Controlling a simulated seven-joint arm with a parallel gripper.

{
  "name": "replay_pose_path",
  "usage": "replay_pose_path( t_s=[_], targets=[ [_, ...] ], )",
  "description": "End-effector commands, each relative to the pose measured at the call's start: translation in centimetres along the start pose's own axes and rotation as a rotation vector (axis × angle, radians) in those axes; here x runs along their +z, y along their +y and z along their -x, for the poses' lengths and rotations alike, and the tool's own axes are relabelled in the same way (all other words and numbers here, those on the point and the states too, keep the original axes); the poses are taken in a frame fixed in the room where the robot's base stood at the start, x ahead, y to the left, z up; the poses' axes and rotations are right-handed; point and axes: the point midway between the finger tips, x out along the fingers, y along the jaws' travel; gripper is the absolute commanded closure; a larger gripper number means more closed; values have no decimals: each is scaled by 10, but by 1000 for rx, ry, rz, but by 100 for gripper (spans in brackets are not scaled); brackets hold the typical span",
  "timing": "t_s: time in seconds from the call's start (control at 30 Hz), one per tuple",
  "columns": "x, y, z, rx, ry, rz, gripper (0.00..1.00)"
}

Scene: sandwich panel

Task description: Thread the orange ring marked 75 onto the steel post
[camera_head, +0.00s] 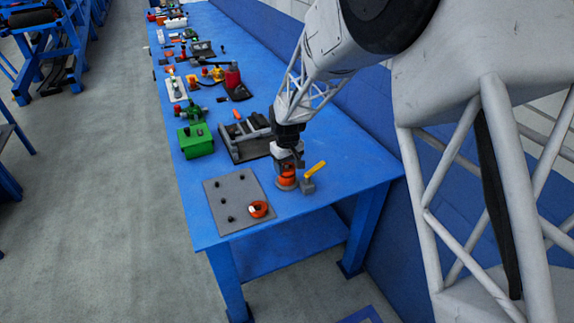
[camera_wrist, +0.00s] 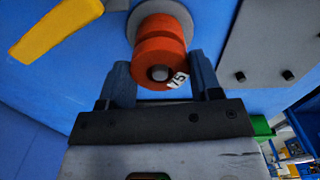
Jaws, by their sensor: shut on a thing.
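My gripper (camera_head: 286,163) is shut on an orange ring (camera_wrist: 145,85), whose white tag, partly readable and ending in 5, faces the wrist camera. In the wrist view the gripper's two fingers (camera_wrist: 162,80) press on the ring's sides. The round grey end of the steel post (camera_wrist: 159,73) shows in the ring's hole, so the ring appears to be around the post top. More orange, apparently another ring (camera_wrist: 160,24), lies just beyond it, above a grey round base (camera_wrist: 133,27). I cannot tell whether the two touch. In the head view the orange stack (camera_head: 286,182) stands below my gripper.
A grey plate (camera_head: 225,190) with several dark pegs lies left of the stack; another orange ring (camera_head: 258,209) rests on it. A yellow-handled tool (camera_head: 316,169) stands close on the right. A green box (camera_head: 197,143) and a dark fixture (camera_head: 245,153) stand behind.

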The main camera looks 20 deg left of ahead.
Motion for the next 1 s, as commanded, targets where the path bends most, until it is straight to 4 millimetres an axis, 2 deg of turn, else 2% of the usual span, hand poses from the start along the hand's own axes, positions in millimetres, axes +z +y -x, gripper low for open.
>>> replay_pose_path(
  t_s=[0.87,0.9,1.0],
  targets=[
    [0,0,-7,0,0,0,65],
    [0,0,-7,0,0,0,36],
    [0,0,-7,0,0,0,20]
  ],
)
